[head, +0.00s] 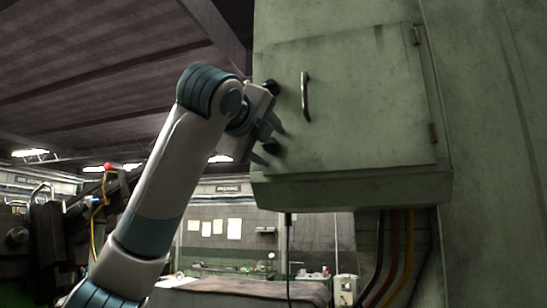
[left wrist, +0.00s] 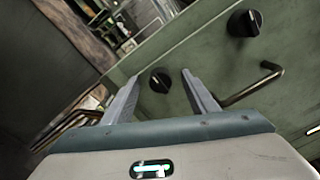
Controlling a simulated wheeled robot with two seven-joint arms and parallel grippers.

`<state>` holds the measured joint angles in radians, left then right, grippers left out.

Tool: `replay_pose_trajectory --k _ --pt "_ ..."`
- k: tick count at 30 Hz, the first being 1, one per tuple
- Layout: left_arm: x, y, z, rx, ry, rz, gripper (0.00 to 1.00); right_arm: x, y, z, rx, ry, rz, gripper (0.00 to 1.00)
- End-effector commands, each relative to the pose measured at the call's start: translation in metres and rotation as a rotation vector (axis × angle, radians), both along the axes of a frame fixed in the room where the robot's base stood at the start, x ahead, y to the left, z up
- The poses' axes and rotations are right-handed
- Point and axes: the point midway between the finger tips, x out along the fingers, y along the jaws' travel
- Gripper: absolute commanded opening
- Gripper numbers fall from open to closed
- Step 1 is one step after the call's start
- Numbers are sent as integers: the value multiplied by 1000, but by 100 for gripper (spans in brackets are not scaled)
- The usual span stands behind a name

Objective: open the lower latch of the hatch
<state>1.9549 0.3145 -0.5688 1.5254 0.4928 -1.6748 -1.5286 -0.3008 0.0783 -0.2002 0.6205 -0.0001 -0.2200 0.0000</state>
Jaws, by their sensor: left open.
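The green hatch (head: 365,100) is closed on the front of a green cabinet, with a dark bar handle (head: 305,97) near its left side. The lower latch (head: 271,149) is a round black knob near the hatch's lower left corner. It also shows in the left wrist view (left wrist: 160,81), between the two fingers of my left gripper (left wrist: 160,75). My left gripper (head: 271,142) is open, and I see no finger touching the knob. The upper latch (left wrist: 243,23) is a similar black knob, partly hidden behind my gripper in the head view (head: 271,86).
Hinges (head: 433,134) line the hatch's right edge. A ledge (head: 350,190) juts below the hatch, with cables (head: 390,255) hanging under it. A workbench (head: 240,290) stands farther back. The handle (left wrist: 255,86) lies close to the right finger in the left wrist view.

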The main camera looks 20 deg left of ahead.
Motion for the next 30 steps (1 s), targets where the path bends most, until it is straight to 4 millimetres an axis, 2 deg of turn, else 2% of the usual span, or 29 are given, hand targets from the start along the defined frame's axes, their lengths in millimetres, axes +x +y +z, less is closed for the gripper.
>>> replay_pose_trajectory --k 1,6,12,25,26,30 --pt "0 -1 -3 -63 4 -3 53 0 0 -7 0 0 0 53" --pt "0 -1 -3 -269 10 -2 53 0 0 -15 0 0 0 53" --pt "0 0 -1 -432 16 0 53 0 0 -21 0 0 0 53" --pt "0 0 0 -488 17 0 53 0 -2 -21 -2 0 0 53" --pt "0 0 0 -488 17 0 48 0 -2 -21 -2 0 0 53" --pt "0 0 0 -487 17 0 15 0 -2 -21 -3 -1 0 53"
